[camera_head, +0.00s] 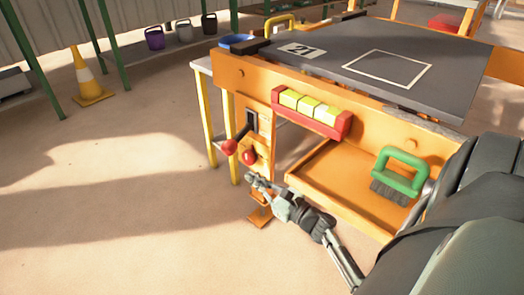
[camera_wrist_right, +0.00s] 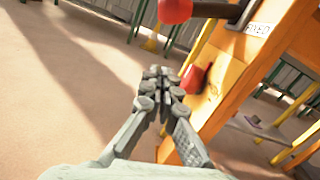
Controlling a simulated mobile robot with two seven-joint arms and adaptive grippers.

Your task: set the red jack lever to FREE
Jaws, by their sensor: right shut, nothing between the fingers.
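The red jack lever's ball knob (camera_head: 229,147) sits on a short dark arm that sticks out left from a slotted plate (camera_head: 251,121) on the orange bench leg. In the right wrist view the knob (camera_wrist_right: 175,10) is at the top edge, with a small label (camera_wrist_right: 258,28) beside its arm that I cannot read surely. A second red knob (camera_head: 249,157) sits lower on the post; it also shows in the wrist view (camera_wrist_right: 192,78). My right gripper (camera_head: 256,181) is shut and empty, just below both knobs and touching neither. My left gripper is out of view.
The orange bench has a dark top (camera_head: 390,60), a red holder (camera_head: 335,124) with yellow blocks, and an open tray (camera_head: 325,175) with a green-handled brush (camera_head: 400,165). An orange foot (camera_head: 260,218) stands below.

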